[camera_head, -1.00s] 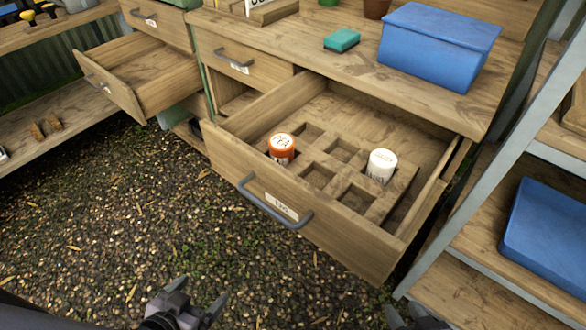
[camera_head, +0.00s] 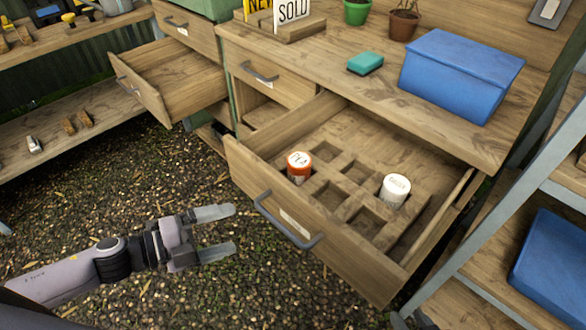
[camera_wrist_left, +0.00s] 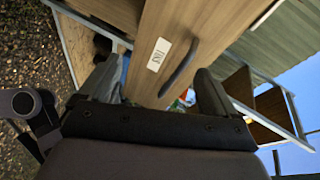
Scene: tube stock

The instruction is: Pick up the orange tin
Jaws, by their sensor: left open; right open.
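The orange tin (camera_head: 299,174) has a white lid and stands upright in a compartment at the left of the open drawer's divider (camera_head: 345,202). Its lower part is hidden in the compartment. A white tin (camera_head: 395,192) stands in a compartment to the right. My left gripper (camera_head: 225,231) is open and empty, in front of the drawer and to the left of its handle, apart from the orange tin. In the left wrist view its open fingers (camera_wrist_left: 157,90) show before a labelled drawer front. Only bits of my right gripper (camera_head: 412,319) show at the bottom edge.
The open drawer's front (camera_head: 325,245) with its handle (camera_head: 285,222) stands between my left gripper and the tins. Another open drawer (camera_head: 170,82) is at the upper left. A blue box (camera_head: 460,75) and green sponge (camera_head: 365,63) are on the bench. A shelf rack (camera_head: 500,220) stands right.

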